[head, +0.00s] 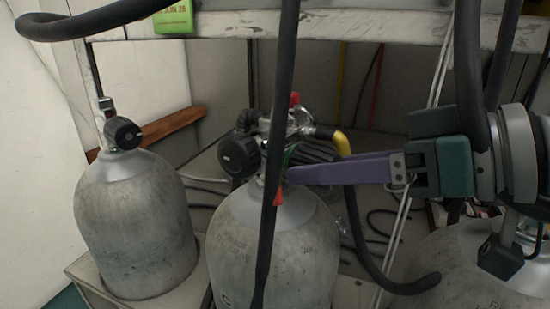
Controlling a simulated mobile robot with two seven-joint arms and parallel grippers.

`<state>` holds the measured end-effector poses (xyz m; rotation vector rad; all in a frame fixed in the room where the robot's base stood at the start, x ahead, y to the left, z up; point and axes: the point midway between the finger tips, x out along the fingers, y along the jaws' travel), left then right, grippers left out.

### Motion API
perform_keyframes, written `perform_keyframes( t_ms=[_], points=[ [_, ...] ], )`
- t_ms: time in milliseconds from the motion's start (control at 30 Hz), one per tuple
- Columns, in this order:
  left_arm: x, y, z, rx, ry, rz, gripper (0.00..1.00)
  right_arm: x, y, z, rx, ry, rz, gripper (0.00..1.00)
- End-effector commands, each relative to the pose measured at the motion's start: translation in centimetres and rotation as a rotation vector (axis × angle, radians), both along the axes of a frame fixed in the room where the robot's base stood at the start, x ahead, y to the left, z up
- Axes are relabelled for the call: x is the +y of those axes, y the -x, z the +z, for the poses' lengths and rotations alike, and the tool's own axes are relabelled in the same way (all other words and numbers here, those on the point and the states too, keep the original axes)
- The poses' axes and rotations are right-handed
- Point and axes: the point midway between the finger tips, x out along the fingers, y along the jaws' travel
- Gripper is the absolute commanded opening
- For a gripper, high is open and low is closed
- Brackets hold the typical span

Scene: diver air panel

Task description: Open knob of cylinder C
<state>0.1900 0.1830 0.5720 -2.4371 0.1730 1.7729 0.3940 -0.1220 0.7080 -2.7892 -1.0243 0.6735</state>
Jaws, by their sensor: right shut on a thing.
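The middle grey cylinder (235,240) stands upright, with a partly visible mark low on its front that may be a letter C. Its valve carries a round black knob (239,154) on the left and a ribbed black part (312,152) on the right. My right gripper (292,175) comes in from the right, with purple fingers level across the valve's right side. It is shut on a part of this valve; the fingers hide which part. My left gripper is not in view.
Another cylinder (135,225) with a black knob (123,133) stands at the left, and a third (455,270) at the lower right. A black hose (284,75) hangs in front of the middle valve. A white shelf edge (355,25) with a green tag (173,17) crosses above.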

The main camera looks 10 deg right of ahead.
Motion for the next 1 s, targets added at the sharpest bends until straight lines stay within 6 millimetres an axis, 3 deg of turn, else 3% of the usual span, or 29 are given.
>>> perform_keyframes(
  t_ms=[167,333,700,1000],
  points=[
    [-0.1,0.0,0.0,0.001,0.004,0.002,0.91,0.0,0.0,0.0,0.0,0.0,-0.001,0.0],
    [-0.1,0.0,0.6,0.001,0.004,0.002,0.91,0.0,0.0,0.2,-0.011,0.015,-0.002,0.0],
    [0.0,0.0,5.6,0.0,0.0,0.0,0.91,0.0,0.1,0.4,-0.223,0.271,-0.002,0.0],
    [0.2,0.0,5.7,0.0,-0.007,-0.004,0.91,0.0,0.0,-0.1,-0.265,0.317,0.0,0.0]
  ],
)
